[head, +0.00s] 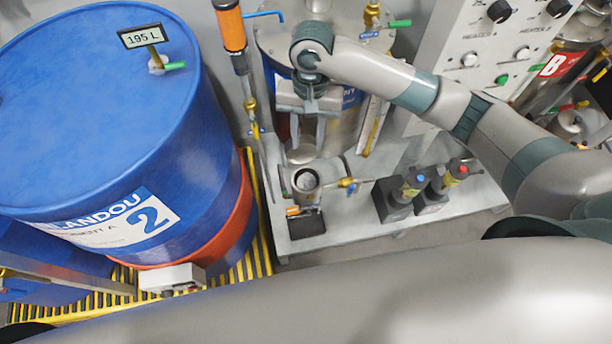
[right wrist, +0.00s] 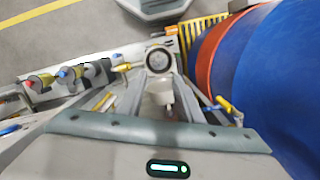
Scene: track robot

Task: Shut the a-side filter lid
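The a-side filter (head: 306,182) is an upright grey pot with a round, open-looking top, on the low grey platform. What looks like its pale lid (head: 300,155) stands raised just behind the pot, partly hidden by my gripper. My right gripper (head: 307,143) points down there, behind the pot, with its two fingers apart. In the right wrist view the pot's round mouth (right wrist: 158,59) lies beyond the fingertips, and the pale lid (right wrist: 159,92) shows between the open fingers (right wrist: 160,85). I cannot tell whether a finger touches it. My left gripper is out of view.
A large blue drum (head: 95,110) stands at left on a yellow-striped grating (head: 255,265). Two dark pumps (head: 392,200) stand right of the filter. A steel tank (head: 345,125) and a control panel (head: 480,60) are behind. A yellow-handled valve (head: 348,183) adjoins the pot's right side.

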